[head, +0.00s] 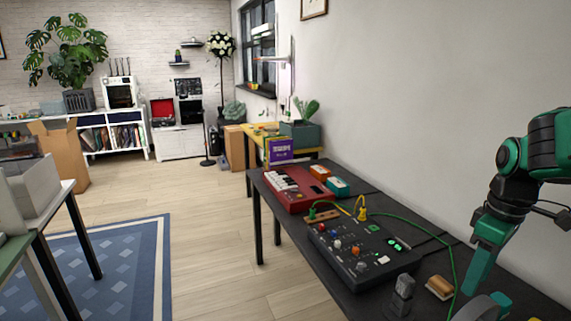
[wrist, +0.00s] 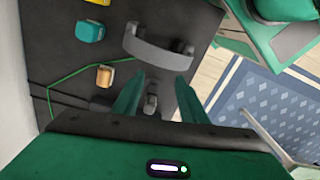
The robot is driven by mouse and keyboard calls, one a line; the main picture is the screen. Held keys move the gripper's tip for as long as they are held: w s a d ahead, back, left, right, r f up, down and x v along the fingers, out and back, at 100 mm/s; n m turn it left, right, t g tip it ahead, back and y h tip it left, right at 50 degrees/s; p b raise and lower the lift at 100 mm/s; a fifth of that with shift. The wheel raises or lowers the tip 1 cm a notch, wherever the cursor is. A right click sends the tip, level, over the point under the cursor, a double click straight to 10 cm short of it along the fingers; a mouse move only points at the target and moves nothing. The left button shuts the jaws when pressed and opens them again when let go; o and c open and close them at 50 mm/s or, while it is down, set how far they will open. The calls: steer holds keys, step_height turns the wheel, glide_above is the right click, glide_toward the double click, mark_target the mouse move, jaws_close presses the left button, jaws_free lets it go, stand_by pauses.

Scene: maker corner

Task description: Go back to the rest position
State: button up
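My gripper (head: 474,284) hangs above the near right part of the dark table (head: 300,232), beside the wall, pointing down. In the wrist view my gripper (wrist: 158,88) shows two green fingers spread apart. A small dark grey object (wrist: 152,104) shows between them, seemingly on the table below, not clearly touched. A similar grey object (head: 402,292) stands on the table in the head view.
A black control box (head: 362,254) and a red keyboard (head: 292,188) are farther back. Open floor (head: 212,225) lies left of the table.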

steer(key=s+d+f+m, duration=0.1)
steer(key=s+f+m, duration=0.1)
steer(key=s+m, duration=1.1)
steer(key=s, duration=0.3)
steer(key=shift+d+f, duration=0.2)
steer(key=shift+d, duration=0.1)
steer(key=shift+w+f, duration=0.25)
steer(key=shift+w, duration=0.3)
